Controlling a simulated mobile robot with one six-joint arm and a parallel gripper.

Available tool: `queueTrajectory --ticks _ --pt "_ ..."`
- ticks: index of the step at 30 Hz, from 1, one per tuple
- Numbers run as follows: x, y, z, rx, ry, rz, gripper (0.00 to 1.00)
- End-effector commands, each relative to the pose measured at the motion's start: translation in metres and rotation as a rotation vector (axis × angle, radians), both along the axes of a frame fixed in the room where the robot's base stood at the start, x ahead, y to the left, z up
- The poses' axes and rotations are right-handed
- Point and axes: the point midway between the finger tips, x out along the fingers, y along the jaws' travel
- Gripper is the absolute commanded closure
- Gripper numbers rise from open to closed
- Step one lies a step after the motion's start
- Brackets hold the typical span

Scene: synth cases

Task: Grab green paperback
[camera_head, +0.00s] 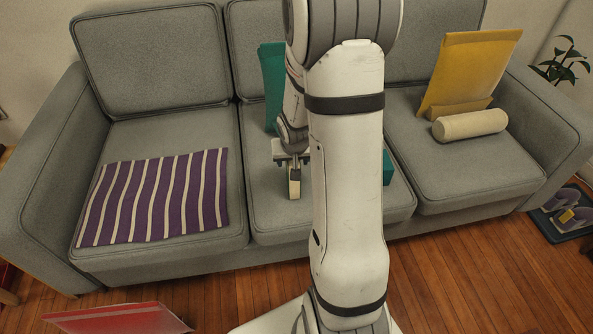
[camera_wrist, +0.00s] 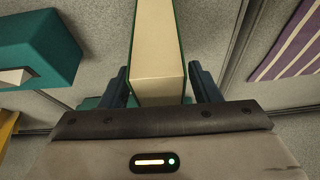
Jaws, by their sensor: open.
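The green paperback (camera_wrist: 158,60) stands on edge between the fingers of my gripper (camera_wrist: 161,88) in the wrist view, its cream page block facing the camera and thin green cover edges on both sides. My gripper is open, with a finger on each side of the book and little room beside it. In the head view the book (camera_head: 294,187) shows as a small pale block on the middle sofa seat, just below my gripper (camera_head: 293,163). My arm hides part of the seat there.
A teal tissue box (camera_wrist: 38,45) is left of the book in the wrist view. A teal panel (camera_head: 271,80) leans at the backrest. A purple striped cloth (camera_head: 150,200) covers the left seat; a cream bolster (camera_head: 470,124) and yellow panel (camera_head: 468,65) occupy the right.

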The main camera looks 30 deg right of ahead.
Motion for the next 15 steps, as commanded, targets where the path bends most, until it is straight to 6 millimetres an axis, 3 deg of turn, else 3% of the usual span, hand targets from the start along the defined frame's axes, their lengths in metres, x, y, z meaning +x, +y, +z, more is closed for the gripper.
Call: queueTrajectory --ticks 2,15 --pt "0.0001 0.0001 0.0001 0.000 0.000 0.000 0.44" --pt "0.0001 0.0005 0.0001 0.000 0.000 0.001 0.80"
